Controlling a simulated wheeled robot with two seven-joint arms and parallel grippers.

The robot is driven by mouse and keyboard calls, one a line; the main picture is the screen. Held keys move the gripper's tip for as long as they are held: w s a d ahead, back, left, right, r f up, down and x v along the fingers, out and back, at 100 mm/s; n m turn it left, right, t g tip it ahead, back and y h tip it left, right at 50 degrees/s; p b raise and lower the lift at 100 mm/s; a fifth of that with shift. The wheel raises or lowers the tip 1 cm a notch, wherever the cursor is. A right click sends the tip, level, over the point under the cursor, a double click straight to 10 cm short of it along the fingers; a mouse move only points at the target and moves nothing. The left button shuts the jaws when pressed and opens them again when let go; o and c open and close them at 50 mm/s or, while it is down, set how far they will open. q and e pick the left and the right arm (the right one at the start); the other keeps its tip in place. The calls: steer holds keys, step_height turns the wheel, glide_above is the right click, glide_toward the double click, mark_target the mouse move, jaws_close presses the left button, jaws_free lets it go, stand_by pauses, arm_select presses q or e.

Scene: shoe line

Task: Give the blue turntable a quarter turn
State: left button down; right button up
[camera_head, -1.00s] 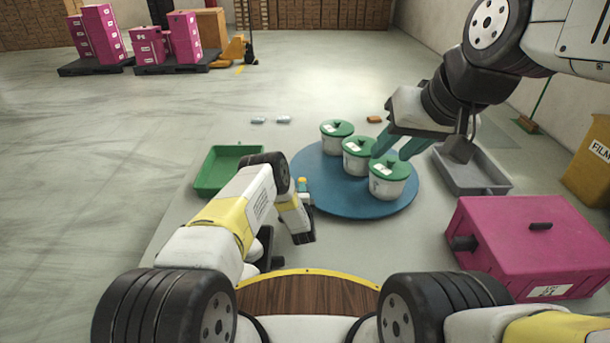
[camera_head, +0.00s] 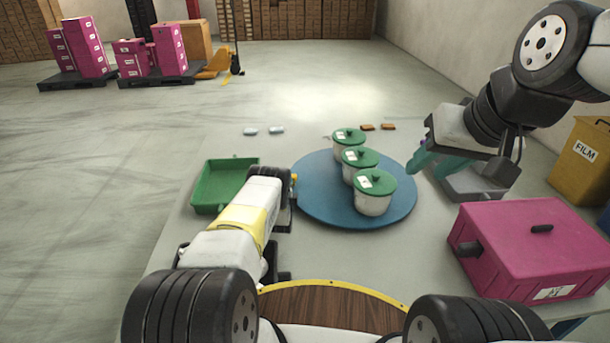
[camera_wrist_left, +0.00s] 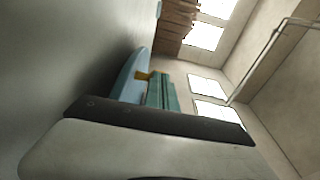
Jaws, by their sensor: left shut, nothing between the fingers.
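The blue turntable (camera_head: 315,200) lies flat on the grey table. Three white pots with green lids stand on it in a slanting row: back (camera_head: 348,140), middle (camera_head: 360,160) and front (camera_head: 374,195). A small yellow tab (camera_head: 295,178) shows at its left rim; it also shows in the left wrist view (camera_wrist_left: 145,74). My left gripper (camera_wrist_left: 160,85) is shut and empty, with its teal fingers close beside the tab; I cannot tell if they touch. In the head view my arm hides these fingers. My right gripper (camera_head: 424,165) looks open and empty, right of the turntable.
A green tray (camera_head: 205,203) stands left of my left arm. A grey tray (camera_head: 470,192) lies under my right gripper. A magenta case (camera_head: 530,245) fills the front right. Small pale (camera_head: 263,131) and orange pieces (camera_head: 378,127) lie at the back.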

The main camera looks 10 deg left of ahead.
arm_select(q)
steer(key=shift+w+a+m+h, duration=0.25)
steer(key=shift+w+h, duration=0.15)
steer(key=shift+w, duration=0.15)
steer(key=shift+w+a+m+h, duration=0.1)
steer(key=shift+w+m+h, duration=0.15)
steer(key=shift+w+h, duration=0.2)
steer(key=shift+w, duration=0.1)
steer(key=shift+r, duration=0.15)
